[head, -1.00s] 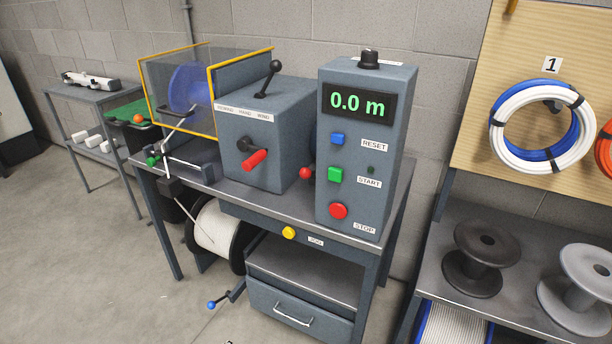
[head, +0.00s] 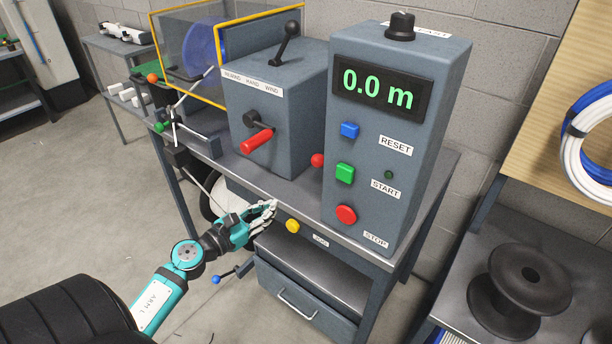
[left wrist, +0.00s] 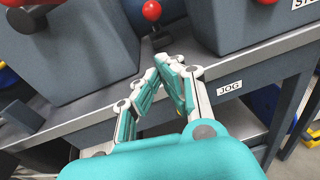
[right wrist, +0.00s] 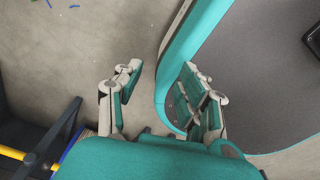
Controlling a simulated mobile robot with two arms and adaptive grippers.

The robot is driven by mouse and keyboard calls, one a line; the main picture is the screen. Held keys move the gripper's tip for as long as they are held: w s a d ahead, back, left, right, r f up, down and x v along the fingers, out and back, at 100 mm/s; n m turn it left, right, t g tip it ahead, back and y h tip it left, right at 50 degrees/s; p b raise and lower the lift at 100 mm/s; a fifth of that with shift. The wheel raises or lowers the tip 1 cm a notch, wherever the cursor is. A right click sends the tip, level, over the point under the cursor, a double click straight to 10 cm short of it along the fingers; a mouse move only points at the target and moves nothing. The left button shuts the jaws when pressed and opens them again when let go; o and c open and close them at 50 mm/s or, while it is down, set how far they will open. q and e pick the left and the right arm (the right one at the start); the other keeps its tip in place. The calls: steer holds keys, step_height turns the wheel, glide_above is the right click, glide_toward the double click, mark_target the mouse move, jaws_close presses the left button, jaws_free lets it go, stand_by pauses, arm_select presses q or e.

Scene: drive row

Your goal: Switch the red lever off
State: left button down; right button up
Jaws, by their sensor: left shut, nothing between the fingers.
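A red ball-topped lever (head: 317,160) shows in the head view between the grey gearbox and the control box, mostly hidden behind the latter. In the left wrist view the red lever (left wrist: 152,10) stands on a short stem at the back of the bench top. My left gripper (head: 273,208) is shut and empty at the bench's front edge, below and in front of the lever, apart from it. Its fingertips (left wrist: 163,64) meet in the left wrist view. My right gripper (right wrist: 160,80) is open and empty in the right wrist view, away from the bench.
The grey control box (head: 390,140) with its buttons stands right of the lever. The gearbox (head: 290,110) with a red crank handle (head: 257,142) stands left. A yellow jog button (head: 292,226) is on the bench's front edge, close to my left gripper. A black spool (head: 520,290) sits at right.

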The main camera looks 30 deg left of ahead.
arm_select(q)
steer(key=w, duration=0.3)
steer(key=w+d+p, duration=0.1)
steer(key=w, duration=0.2)
steer(key=w+p, duration=0.1)
steer(key=w, duration=0.3)
steer(key=shift+d+f, duration=0.25)
steer(key=shift+d, duration=0.05)
steer(key=shift+w+d+r+p, duration=0.25)
steer(key=shift+w+r+p, duration=0.6)
steer(key=shift+w, duration=0.15)
steer(key=shift+w+d+r, duration=0.1)
steer(key=shift+w+r, duration=0.2)
steer(key=shift+w, duration=0.2)
arm_select(e)
steer(key=r, duration=0.2)
steer(key=w+r, duration=0.1)
steer(key=r, duration=0.1)
steer(key=shift+w+r, duration=0.15)
steer(key=shift+w, duration=0.05)
arm_select(q)
steer(key=shift+p, duration=0.3)
